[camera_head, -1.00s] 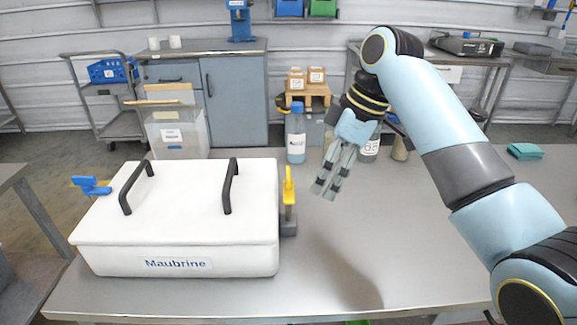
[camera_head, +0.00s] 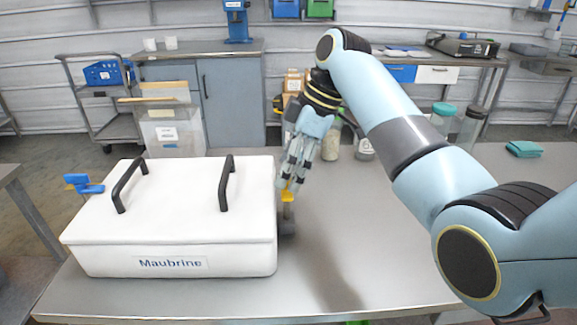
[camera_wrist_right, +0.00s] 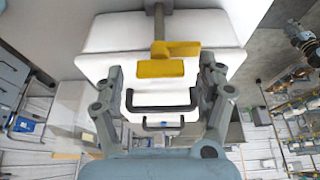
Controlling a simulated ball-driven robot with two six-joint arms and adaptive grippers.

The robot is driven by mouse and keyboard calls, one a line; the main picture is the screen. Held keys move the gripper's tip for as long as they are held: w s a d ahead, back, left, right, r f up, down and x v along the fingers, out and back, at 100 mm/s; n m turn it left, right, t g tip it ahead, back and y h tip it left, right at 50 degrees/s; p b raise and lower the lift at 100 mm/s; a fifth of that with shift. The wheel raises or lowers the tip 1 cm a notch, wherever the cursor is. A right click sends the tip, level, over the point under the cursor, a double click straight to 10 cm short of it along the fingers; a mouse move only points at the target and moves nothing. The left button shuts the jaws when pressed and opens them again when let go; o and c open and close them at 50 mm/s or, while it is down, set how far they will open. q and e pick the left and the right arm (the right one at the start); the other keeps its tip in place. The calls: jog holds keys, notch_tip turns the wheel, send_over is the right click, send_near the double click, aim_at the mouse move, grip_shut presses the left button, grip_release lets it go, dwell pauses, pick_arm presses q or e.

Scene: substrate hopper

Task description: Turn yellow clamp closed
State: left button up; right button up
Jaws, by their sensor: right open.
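The yellow clamp (camera_head: 287,195) stands at the right side of a white lidded box (camera_head: 170,245) marked Maubrine. My right gripper (camera_head: 290,180) points down at the clamp and hides its upper part in the head view. In the right wrist view, the open right gripper (camera_wrist_right: 162,72) has one finger on each side of the yellow clamp (camera_wrist_right: 162,68), with gaps between them. I cannot tell how far down the fingers reach along the clamp. My left gripper is not in view.
Two black handles (camera_head: 226,182) rise from the lid. A blue clamp (camera_head: 84,185) is at the box's left side. Jars (camera_head: 364,146) stand on the table behind my right arm.

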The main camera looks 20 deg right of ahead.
jog(key=shift+f, duration=0.15)
jog(key=c, duration=1.2)
jog(key=shift+o, duration=0.2)
jog(key=shift+s+r+m+p, duration=0.15)
jog(key=shift+m+p, duration=0.25)
jog(key=shift+p, duration=0.45)
jog(key=m+t+h+p, duration=0.1)
jog(key=m+p, duration=0.2)
jog(key=p, duration=0.1)
jog(key=m+t+p, duration=0.1)
jog(key=m+p, duration=0.2)
jog(key=p, duration=0.2)
jog(key=m+h+p, duration=0.1)
jog(key=m+p, duration=0.2)
jog(key=p, duration=0.1)
jog(key=shift+a+r+t+h, duration=0.15)
jog(key=shift+t+h, duration=0.15)
jog(key=shift+t, duration=0.1)
jog(key=shift+f+m+t+h+p, duration=0.15)
jog(key=shift+m+h+p, duration=0.15)
jog(key=shift+m+p, duration=0.55)
jog(key=shift+f+m+t+h+p, duration=0.15)
jog(key=shift+m+h+p, duration=0.15)
jog(key=shift+m+p, duration=0.5)
jog(key=shift+r+m, duration=0.1)
jog(key=shift+m, duration=0.15)
jog(key=o, duration=1.2)
jog(key=shift+c, duration=0.2)
